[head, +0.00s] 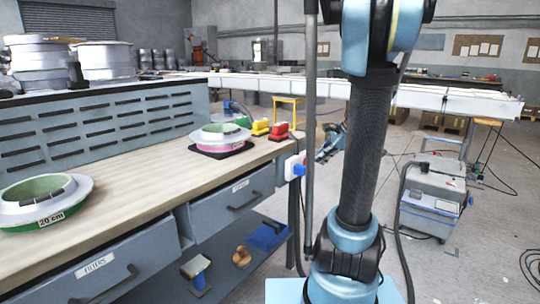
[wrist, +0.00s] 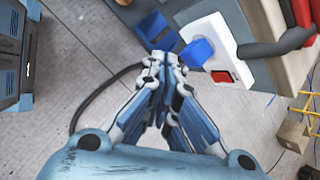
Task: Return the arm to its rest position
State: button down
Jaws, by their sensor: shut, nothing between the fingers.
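My arm stands upright in the right half of the head view, its upper part running out of the top of the picture. In the wrist view my gripper (wrist: 165,65) is shut, with its fingertips together and nothing between them. It hangs over the grey floor, near a white socket box (wrist: 208,45) with a blue plug at the bench end. I cannot tell the gap between the fingertips and the box. In the head view the same socket box (head: 290,168) sits on the bench's right end; the gripper is hard to make out there.
A workbench (head: 140,180) with drawers runs along the left, holding round moulds (head: 45,200) and (head: 220,136), and red and yellow tools (head: 270,128). A grey wheeled machine (head: 432,195) with hoses stands at the right. Concrete floor lies open between.

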jog(key=s+a+f+n+g+h, duration=0.1)
jog(key=s+f+n+h, duration=0.2)
jog(key=s+n, duration=0.6)
jog(key=s+a+f+n+h, duration=0.1)
jog(key=s+f+n, duration=0.7)
jog(key=s, duration=0.9)
jog(key=shift+n+g+h, duration=0.4)
jog(key=shift+n+h, duration=0.1)
jog(key=shift+h, duration=0.4)
jog(key=shift+s, duration=0.1)
